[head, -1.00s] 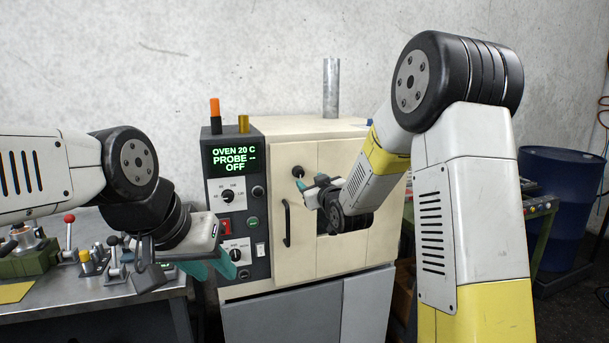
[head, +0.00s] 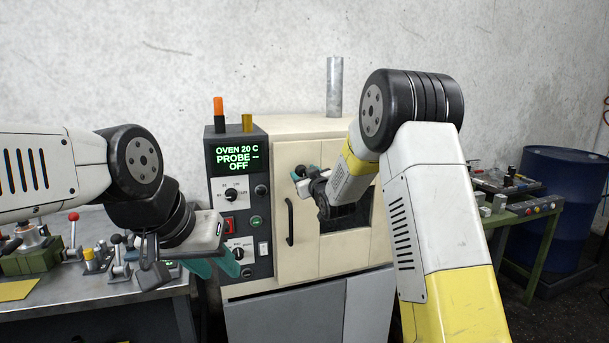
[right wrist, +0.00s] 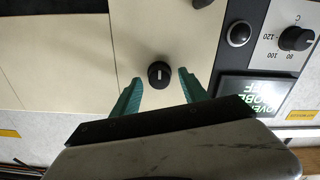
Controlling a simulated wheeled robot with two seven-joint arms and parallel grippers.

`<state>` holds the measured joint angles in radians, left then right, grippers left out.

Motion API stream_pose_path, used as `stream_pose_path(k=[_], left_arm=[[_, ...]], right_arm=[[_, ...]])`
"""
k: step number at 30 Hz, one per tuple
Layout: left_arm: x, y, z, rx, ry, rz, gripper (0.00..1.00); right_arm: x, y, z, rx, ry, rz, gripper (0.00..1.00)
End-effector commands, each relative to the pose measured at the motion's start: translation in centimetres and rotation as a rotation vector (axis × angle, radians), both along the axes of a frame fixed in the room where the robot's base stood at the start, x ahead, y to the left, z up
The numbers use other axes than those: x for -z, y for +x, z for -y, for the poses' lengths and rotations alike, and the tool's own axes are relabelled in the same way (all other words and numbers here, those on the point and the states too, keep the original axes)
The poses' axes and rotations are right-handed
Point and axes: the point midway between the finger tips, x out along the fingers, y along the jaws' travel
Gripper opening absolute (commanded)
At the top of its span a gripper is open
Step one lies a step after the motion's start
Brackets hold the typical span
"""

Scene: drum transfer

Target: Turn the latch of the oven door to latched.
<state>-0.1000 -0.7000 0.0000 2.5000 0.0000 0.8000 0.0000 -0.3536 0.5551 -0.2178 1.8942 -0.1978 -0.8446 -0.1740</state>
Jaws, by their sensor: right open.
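The oven (head: 290,250) is a cream box with a dark control panel on its left. Its door latch is a black round knob (right wrist: 160,75) with a pale mark, on the cream front in the right wrist view. The mark runs along the picture's vertical there. My right gripper (right wrist: 160,80) is open, with one green finger on each side of the knob and gaps visible. In the head view my right gripper (head: 304,182) is at the door's upper part and largely covers the latch. My left gripper (head: 214,266) hangs empty left of the oven, its green fingers apart.
A vertical bar handle (head: 290,222) and a dark window (head: 345,217) are on the door. The panel display (head: 237,157) reads oven 20 C, off. A metal bench (head: 90,300) with clamps stands left. A blue drum (head: 555,205) and green table stand right.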

Motion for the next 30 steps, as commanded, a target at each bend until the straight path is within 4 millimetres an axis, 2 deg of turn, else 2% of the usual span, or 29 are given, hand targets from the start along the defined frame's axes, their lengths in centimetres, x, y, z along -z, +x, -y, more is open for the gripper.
stream_pose_path(k=[1, 6, 8, 9, 20, 30], left_arm=[[0.0, 0.0, 0.0, 0.0, 0.0, 0.0, 0.36], [0.0, 0.0, 0.0, 0.0, 0.0, 0.0, 0.36], [0.0, 0.0, 0.0, 0.0, 0.0, 0.0, 0.36], [0.0, 0.0, 0.0, 0.0, 0.0, 0.0, 0.36], [0.0, 0.0, 0.0, 0.0, 0.0, 0.0, 0.36], [0.0, 0.0, 0.0, 0.0, 0.0, 0.0, 0.36]], right_arm=[[0.0, -0.01, 0.01, 0.0, 0.0, 0.0, 0.48], [-0.01, -0.02, 0.03, 0.0, 0.0, 0.0, 0.14], [-0.01, -0.02, 0.03, 0.0, 0.0, 0.0, 0.03], [-0.01, -0.02, 0.03, 0.0, 0.0, 0.0, 0.0], [0.0, -0.02, 0.1, 0.001, 0.049, -0.016, 0.0], [0.0, 0.03, 0.3, 0.003, 0.276, -0.09, 0.0]])
